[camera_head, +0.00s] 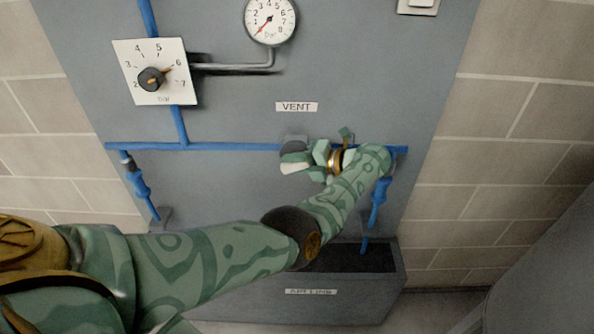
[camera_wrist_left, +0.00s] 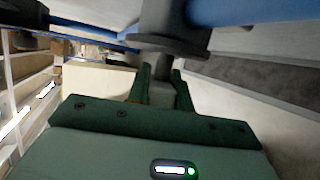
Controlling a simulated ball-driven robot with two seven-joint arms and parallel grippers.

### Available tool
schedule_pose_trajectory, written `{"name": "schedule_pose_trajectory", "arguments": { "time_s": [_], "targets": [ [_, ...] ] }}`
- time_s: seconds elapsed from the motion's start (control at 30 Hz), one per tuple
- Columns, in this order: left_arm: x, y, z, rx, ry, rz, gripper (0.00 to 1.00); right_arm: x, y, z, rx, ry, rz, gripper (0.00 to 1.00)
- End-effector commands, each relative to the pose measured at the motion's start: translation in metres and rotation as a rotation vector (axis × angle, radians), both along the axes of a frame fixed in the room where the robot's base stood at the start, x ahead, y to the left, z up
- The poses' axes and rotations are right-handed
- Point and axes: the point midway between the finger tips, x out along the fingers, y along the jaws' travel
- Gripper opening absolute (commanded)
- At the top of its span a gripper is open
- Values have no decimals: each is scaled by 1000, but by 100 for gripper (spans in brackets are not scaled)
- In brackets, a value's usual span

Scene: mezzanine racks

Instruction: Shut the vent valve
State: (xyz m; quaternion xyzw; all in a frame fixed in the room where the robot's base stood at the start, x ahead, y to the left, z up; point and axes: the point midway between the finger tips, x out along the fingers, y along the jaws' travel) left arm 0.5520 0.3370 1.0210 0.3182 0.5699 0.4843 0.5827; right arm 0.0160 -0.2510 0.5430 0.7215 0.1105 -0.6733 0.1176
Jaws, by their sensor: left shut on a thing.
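The vent valve (camera_head: 293,147) is a grey round body on the blue pipe, just below the white VENT label (camera_head: 297,107). My left gripper (camera_head: 303,158) reaches it from the right and is shut on its handle. In the left wrist view, the two green fingers of my left gripper (camera_wrist_left: 162,80) stand on either side of a grey handle (camera_wrist_left: 164,88). A dark round flange shows just beyond the fingertips. My fingers and wrist hide part of the valve in the head view, so I cannot tell its exact turn. My right gripper is not in view.
The grey panel (camera_head: 235,195) carries a round pressure gauge (camera_head: 269,18) and a white dial plate (camera_head: 155,71) with a black knob. Blue hose fittings hang at the left (camera_head: 139,185) and right (camera_head: 379,201) of the pipe.

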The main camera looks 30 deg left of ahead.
Motion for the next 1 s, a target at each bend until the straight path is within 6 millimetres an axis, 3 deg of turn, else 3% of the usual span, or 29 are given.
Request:
{"name": "schedule_pose_trajectory", "arguments": {
  "time_s": [0.03, 0.4, 1.0],
  "targets": [
    [0, -1, -9, 31, 25, -1, 0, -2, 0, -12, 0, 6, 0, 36],
    [-1, -1, -7, 252, 160, 0, 0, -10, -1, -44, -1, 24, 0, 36],
    [-1, 0, -3, 349, 219, 2, 0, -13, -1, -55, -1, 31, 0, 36]
  ]
}}
